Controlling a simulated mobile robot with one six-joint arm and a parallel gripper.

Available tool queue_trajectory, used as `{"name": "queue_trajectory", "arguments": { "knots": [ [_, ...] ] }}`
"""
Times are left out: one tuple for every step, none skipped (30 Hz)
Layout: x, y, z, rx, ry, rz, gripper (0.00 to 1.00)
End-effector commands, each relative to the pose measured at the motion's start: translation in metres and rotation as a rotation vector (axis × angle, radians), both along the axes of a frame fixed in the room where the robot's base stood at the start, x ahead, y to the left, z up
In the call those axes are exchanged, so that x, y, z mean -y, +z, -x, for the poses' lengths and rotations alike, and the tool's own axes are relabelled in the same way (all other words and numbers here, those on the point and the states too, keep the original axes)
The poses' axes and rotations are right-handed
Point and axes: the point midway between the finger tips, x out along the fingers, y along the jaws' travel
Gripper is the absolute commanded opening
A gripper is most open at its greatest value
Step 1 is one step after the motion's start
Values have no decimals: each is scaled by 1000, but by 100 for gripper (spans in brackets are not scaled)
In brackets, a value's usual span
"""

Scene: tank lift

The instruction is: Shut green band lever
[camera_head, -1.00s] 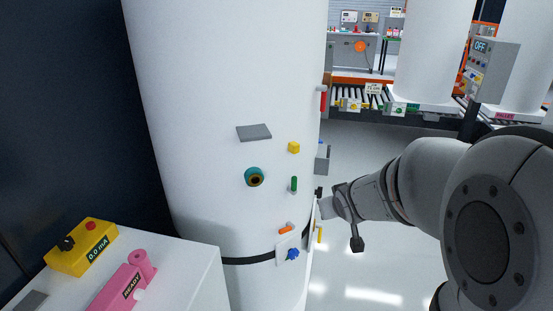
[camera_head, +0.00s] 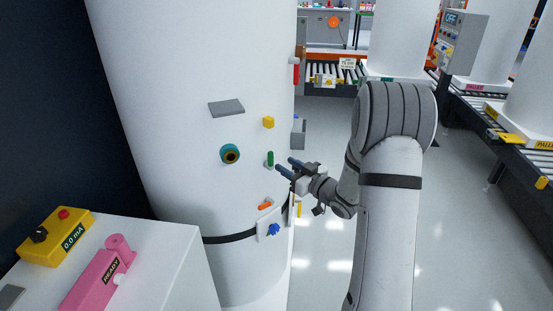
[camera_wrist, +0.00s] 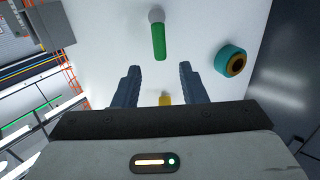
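The green lever (camera_head: 270,158) is a short green bar on the white tank (camera_head: 190,90), standing roughly upright in the head view. In the wrist view the green lever (camera_wrist: 159,42) hangs from a pale round pivot at the top of the picture. My gripper (camera_head: 284,165) is just right of the lever in the head view. In the wrist view my gripper (camera_wrist: 159,67) is open and empty. Its two dark fingers straddle the lever's line, with the lever's free end just beyond the tips. I cannot tell how far it is from the tank surface.
Around the lever are a yellow block (camera_head: 268,122), a teal ring port (camera_head: 230,154), an orange handle (camera_head: 265,206), a blue knob (camera_head: 273,230) and a grey plate (camera_head: 226,108). A white cabinet (camera_head: 165,260) stands front left.

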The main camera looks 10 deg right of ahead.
Motion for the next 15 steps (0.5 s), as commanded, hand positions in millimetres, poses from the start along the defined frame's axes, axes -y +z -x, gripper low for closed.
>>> {"name": "queue_trajectory", "arguments": {
  "knots": [
    [-6,1,-8,-1,3,1,38],
    [-8,1,-13,0,3,1,38],
    [-12,1,-18,1,2,1,38],
    [-14,1,-22,-1,2,1,38],
    [-17,1,-26,-1,2,1,38],
    [-19,1,-31,-1,1,2,38],
    [-21,1,-34,-1,1,2,38],
    [-23,1,-37,0,0,1,38],
    [-25,1,-41,0,0,1,38],
    [-26,1,-43,-1,0,1,38],
    [-27,0,-44,-1,-1,1,38],
    [-28,0,-46,-2,-1,1,38],
    [-28,0,-47,-2,-1,1,38],
    [-28,0,-47,-2,-2,1,38],
    [-29,0,-48,-2,-2,1,38]
  ]
}}
